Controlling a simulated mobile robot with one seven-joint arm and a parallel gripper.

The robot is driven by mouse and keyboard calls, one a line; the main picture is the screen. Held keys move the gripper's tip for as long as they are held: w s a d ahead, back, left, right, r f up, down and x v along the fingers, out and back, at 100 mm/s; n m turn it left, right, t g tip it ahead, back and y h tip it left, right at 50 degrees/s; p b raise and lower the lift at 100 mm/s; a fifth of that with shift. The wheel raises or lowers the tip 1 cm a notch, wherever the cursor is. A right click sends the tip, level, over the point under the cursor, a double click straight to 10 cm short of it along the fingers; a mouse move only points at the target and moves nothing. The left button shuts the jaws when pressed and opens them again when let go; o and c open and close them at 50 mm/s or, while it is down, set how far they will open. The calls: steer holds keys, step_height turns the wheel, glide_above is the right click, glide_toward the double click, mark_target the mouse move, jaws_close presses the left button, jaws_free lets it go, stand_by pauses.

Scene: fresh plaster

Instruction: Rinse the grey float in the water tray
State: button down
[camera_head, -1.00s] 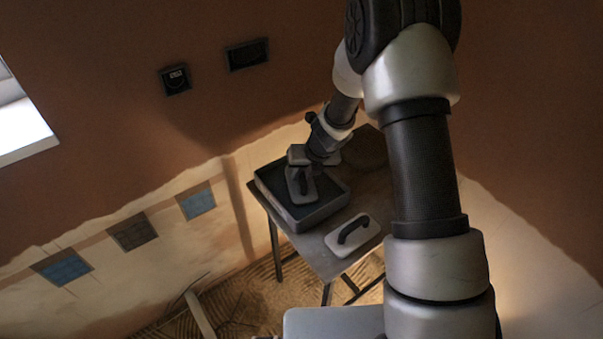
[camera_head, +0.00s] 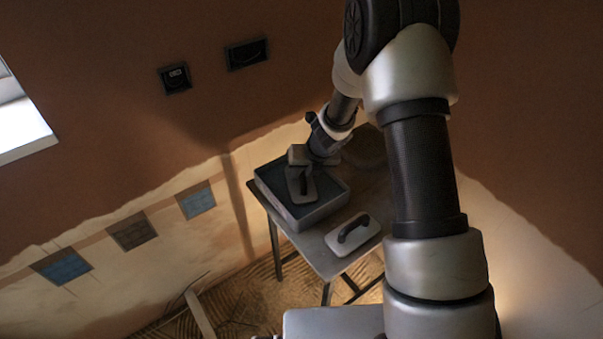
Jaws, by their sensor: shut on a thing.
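The water tray (camera_head: 325,211) is a grey rectangular tub with dark contents, standing on the table. My gripper (camera_head: 303,171) is over the tray, shut on the grey float (camera_head: 298,186). The float is a flat grey plate with a dark handle, and it is held within the tray's outline. It looks low in the tray, but I cannot tell how deep it sits in the water. The gripper's fingers are small and partly hidden by its own body.
A second, paler float (camera_head: 367,237) with a dark handle lies on the table (camera_head: 320,252) in front of the tray. A dark round thing (camera_head: 367,149) is at the back, partly hidden by my arm. Wall boxes (camera_head: 247,54) are above. The table's front edge is close to the paler float.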

stand_by(0.4)
step_height(320, 180, up, 7)
steer(key=p, duration=0.7)
steer(key=shift+f, duration=0.15)
stand_by(0.3)
step_height(320, 180, down, 7)
steer(key=b, duration=0.7)
steer(key=shift+r, duration=0.2)
